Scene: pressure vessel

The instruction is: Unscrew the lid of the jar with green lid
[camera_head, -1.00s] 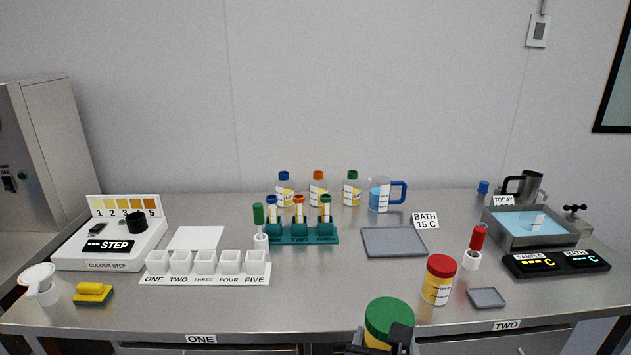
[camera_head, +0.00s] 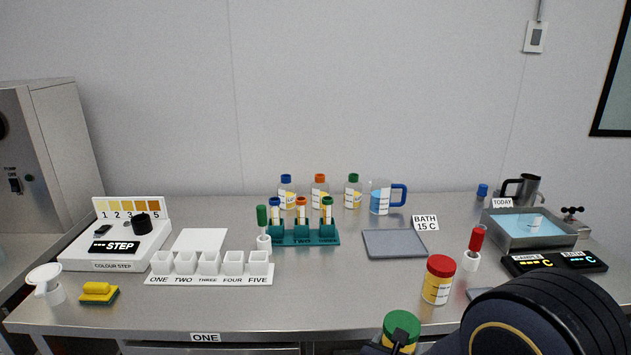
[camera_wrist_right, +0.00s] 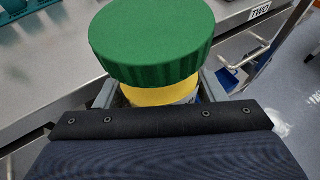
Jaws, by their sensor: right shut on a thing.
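The jar with the green lid (camera_head: 401,328) is at the bottom edge of the head view, in front of the bench. In the right wrist view the green lid (camera_wrist_right: 152,42) is on top of the yellow jar body (camera_wrist_right: 160,96). My right gripper (camera_wrist_right: 158,98) is shut on the jar body below the lid, with a finger on each side. The lower part of the jar is hidden by the gripper. My own dark right arm (camera_head: 540,315) covers the lower right of the head view. My left gripper is not in view.
A red-lidded jar (camera_head: 438,280) stands near the bench's front edge, just behind the held jar. A red-topped marker in a white holder (camera_head: 471,262) and a grey tray (camera_head: 394,244) are further back. The front middle of the bench is clear.

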